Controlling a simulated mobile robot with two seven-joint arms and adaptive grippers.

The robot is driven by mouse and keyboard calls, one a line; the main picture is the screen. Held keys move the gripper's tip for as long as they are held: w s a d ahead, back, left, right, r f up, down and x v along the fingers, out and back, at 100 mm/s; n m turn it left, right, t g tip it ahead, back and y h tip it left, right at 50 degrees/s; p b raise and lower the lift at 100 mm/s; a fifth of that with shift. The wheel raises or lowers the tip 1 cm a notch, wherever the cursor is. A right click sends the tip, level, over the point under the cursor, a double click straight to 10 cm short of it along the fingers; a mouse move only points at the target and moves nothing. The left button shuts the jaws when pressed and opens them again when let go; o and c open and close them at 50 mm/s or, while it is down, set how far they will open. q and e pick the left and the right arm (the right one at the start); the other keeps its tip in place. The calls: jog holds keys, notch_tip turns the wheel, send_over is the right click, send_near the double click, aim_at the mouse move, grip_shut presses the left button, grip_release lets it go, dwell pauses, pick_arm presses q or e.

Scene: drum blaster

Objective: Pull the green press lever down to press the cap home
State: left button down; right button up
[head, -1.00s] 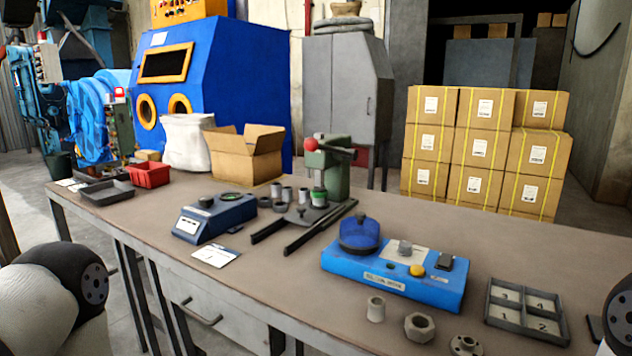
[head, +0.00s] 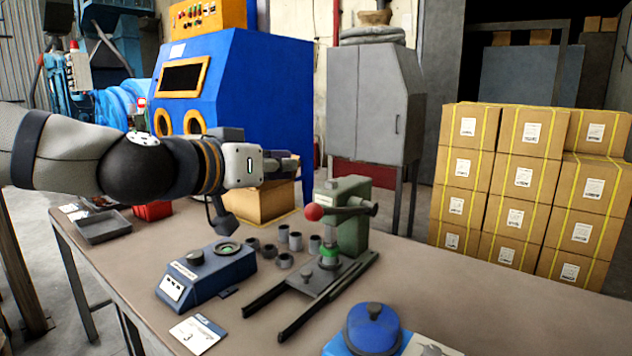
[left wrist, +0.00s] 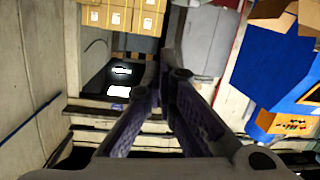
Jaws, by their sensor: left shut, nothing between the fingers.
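The green press (head: 352,212) stands at the back of the bench, right of the blue tester. Its lever ends in a red ball (head: 314,212), pointing left and roughly level. A small part with a green band (head: 328,253) sits under the press column; I cannot tell whether it is the cap. My left gripper (head: 292,166) is shut and empty, in the air above and left of the red ball, apart from it. Its closed fingers also show in the left wrist view (left wrist: 166,72), where no press is visible. My right gripper is out of view.
A blue device with a dark knob (head: 205,268), several grey cylinders (head: 284,260) and two dark rails (head: 305,312) lie before the press. A blue-lidded device (head: 371,325) is at the front. The bench's right side (head: 480,300) looks clear.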

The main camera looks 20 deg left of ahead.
pick_arm(q)
jog(key=w+d+f, duration=0.1)
jog(key=w, duration=0.1)
jog(key=w+f, duration=0.2)
jog(key=w+d+f, duration=0.1)
jog(key=w, duration=0.2)
jog(key=shift+d+f+b, duration=0.35)
jog(key=shift+f+b, duration=0.05)
jog(key=shift+s+f, duration=0.35)
jog(key=shift+f, duration=0.05)
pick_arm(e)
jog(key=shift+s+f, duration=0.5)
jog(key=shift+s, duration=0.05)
